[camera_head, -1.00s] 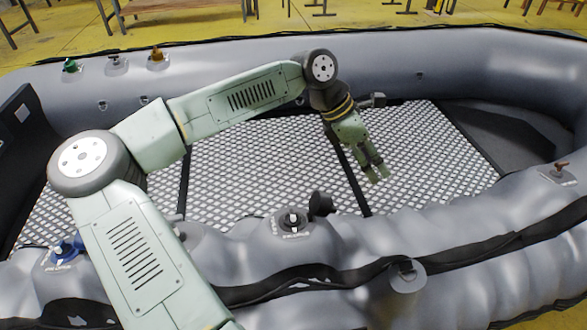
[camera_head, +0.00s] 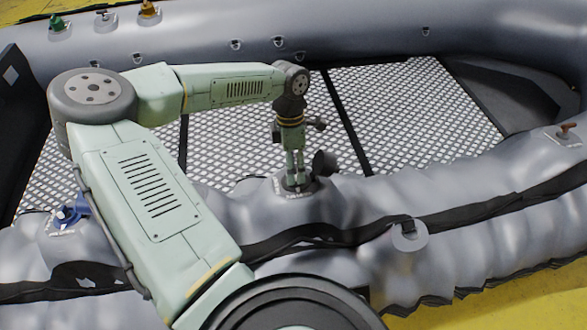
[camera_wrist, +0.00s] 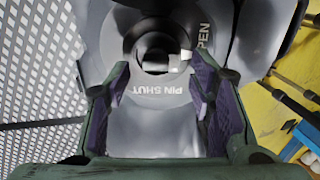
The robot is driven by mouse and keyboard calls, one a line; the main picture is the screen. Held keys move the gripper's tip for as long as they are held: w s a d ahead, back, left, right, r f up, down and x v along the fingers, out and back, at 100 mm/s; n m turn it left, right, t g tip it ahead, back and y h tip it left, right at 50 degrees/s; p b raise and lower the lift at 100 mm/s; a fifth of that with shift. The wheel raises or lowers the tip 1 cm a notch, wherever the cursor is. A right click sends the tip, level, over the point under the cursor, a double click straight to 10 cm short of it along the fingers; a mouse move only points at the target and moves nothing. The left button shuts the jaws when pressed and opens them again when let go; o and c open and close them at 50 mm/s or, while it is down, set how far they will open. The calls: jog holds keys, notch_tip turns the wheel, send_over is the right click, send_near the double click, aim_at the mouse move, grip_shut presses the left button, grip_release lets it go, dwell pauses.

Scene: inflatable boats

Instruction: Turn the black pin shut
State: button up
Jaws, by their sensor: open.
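The black pin (camera_wrist: 152,42) sits in a dark round valve fitting, seen between my fingers in the wrist view. The lettering "PIN SHUT" is printed below it, and part of "OPEN" shows at its upper right. A small pale piece lies at the pin's right edge. In the head view my gripper (camera_head: 295,181) points straight down over this valve (camera_head: 312,187) on the near tube and hides most of the pin. In the wrist view my gripper (camera_wrist: 158,68) is open, with one purple-padded finger on each side of the fitting. I cannot tell whether the fingers touch the pin.
A black cap (camera_head: 325,163) stands just right of the valve. A blue valve (camera_head: 72,212) is at the left of the near tube and a brown one (camera_head: 568,130) at the right. Green (camera_head: 57,23) and orange (camera_head: 148,9) valves are on the far tube.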

jog(key=shift+s+f, duration=0.15)
jog(key=shift+f, duration=0.55)
jog(key=shift+c, duration=0.5)
jog(key=c, duration=1.1)
